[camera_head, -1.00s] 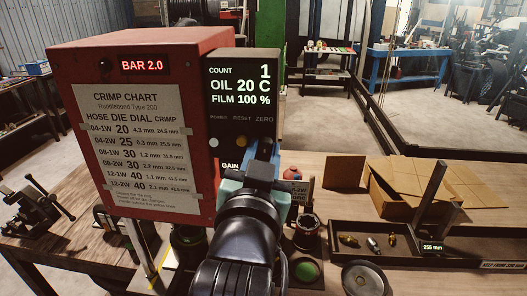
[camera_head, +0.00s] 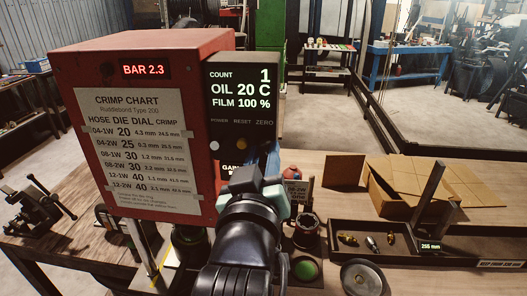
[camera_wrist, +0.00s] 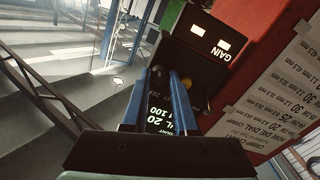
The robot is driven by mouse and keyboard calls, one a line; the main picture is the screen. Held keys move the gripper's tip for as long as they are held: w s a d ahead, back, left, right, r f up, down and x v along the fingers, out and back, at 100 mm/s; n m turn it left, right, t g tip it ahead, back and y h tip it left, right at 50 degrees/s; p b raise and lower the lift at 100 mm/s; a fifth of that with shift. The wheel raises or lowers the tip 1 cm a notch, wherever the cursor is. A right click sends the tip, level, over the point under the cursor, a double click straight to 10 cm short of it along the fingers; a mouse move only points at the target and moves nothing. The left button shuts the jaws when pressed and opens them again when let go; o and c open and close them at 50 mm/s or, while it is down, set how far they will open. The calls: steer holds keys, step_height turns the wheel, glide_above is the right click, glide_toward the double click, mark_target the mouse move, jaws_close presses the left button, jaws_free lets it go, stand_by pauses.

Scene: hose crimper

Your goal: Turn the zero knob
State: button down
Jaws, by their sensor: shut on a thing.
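The red crimper (camera_head: 150,75) has a black control panel (camera_head: 242,105) on its right side, with POWER, RESET and ZERO labels. My gripper (camera_head: 268,160) is at the panel, under the ZERO label, and hides the zero knob in the head view. In the wrist view, the blue fingers (camera_wrist: 158,85) reach to the panel face. A small dark round part, seemingly the zero knob (camera_wrist: 157,73), shows between their tips. The fingers are shut on it. The red display (camera_head: 142,67) reads BAR 2.3.
A crimp chart (camera_head: 130,140) covers the crimper's front. A vise (camera_head: 35,205) stands at left. A tray of fittings (camera_head: 385,252), cardboard boxes (camera_head: 400,190) and a green button (camera_head: 306,270) are on the bench at right. A GAIN label (camera_wrist: 221,54) is near the fingers.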

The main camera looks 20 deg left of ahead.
steer(key=shift+n, duration=2)
steer(key=c, duration=1)
jaws_free()
